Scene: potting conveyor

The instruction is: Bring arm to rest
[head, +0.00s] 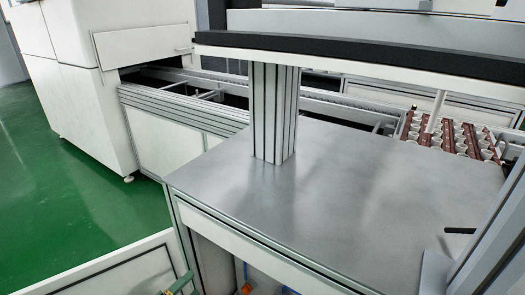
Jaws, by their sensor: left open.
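My left gripper (178,286) shows only in part at the bottom edge of the head view, left of the middle. Its greenish fingertips stand apart with nothing seen between them. It is low, in front of the metal table (340,200) and clear of the tabletop. The rest of the left arm is cut off by the frame. My right gripper is not in view.
A grey post (274,112) rises from the table to a dark-edged overhead beam (360,52). A conveyor (180,110) runs behind, with a brown tray of white cups (455,138) at right. A white cabinet (85,90) stands left; green floor (60,200) is open.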

